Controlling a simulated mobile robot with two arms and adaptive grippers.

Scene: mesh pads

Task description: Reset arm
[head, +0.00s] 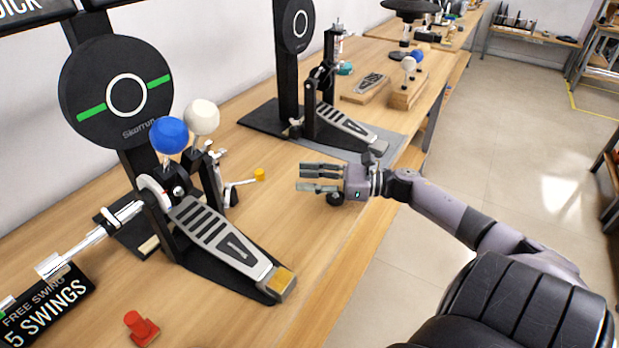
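My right gripper (303,179) reaches in from the lower right and hovers over or near the front edge of the wooden bench (250,325). Its fingers are extended and spread to the left, with a gap between them and nothing held. It is to the right of the near pedal (222,238) and in front of the far pedal (345,128), apart from both. I cannot tell its exact height above the bench. My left gripper is not in view.
The near pedal has a blue ball (169,135) and a white ball (201,117) before a round black pad (88,92). A red piece (142,327) and a black sign (45,312) are at the lower left. Open floor (530,150) lies right of the bench.

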